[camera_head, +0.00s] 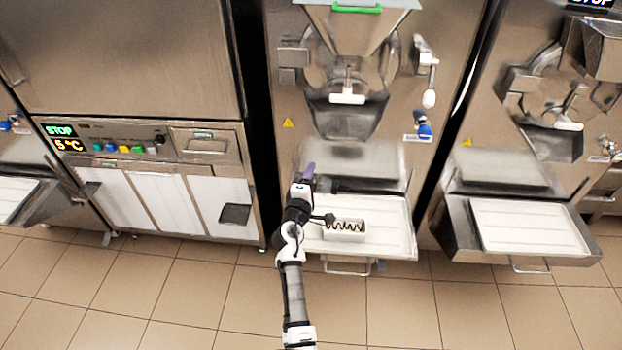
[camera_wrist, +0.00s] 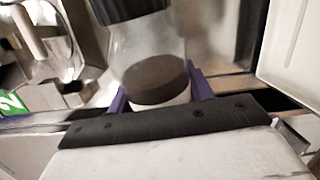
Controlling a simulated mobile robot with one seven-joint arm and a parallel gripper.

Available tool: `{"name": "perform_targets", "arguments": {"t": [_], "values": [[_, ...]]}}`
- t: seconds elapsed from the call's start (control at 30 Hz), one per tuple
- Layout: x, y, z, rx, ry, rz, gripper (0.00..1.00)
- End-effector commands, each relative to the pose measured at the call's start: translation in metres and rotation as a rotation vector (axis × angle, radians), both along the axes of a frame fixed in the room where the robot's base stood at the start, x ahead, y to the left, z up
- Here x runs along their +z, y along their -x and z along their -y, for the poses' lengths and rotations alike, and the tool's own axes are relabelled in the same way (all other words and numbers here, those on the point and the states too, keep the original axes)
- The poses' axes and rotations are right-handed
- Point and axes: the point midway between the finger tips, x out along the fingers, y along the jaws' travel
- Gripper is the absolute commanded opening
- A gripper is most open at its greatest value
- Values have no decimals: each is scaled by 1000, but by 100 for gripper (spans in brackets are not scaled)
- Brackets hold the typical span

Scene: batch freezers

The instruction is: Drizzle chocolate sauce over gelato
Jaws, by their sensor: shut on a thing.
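A small light rectangular pan of pale gelato (camera_head: 345,236) sits on the white tray of the middle machine. A dark brown zigzag line of sauce (camera_head: 346,226) lies across its top. My gripper (camera_head: 308,175) is above and to the left of the pan, near the tray's back left corner. In the wrist view its purple fingers (camera_wrist: 158,95) are shut on a clear sauce bottle (camera_wrist: 150,45). The bottle has a dark cap and a dark brown mass inside. In the head view the bottle is too small and dark to make out clearly, and its exact tilt cannot be told.
The white tray (camera_head: 395,240) is bare right of the pan. The middle batch freezer's spout (camera_head: 347,98) hangs above and behind it. Another machine with a white tray (camera_head: 530,228) stands at right. Tiled floor lies in front.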

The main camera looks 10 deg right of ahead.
Motion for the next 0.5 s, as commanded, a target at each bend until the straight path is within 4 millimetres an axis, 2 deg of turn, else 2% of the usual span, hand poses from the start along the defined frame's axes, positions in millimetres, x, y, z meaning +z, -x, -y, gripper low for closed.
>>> {"name": "perform_targets", "arguments": {"t": [0.03, 0.5], "values": [[6, 0, 0, 0, 24, -10, 27], [27, 0, 0, 0, 292, -142, 27]]}}
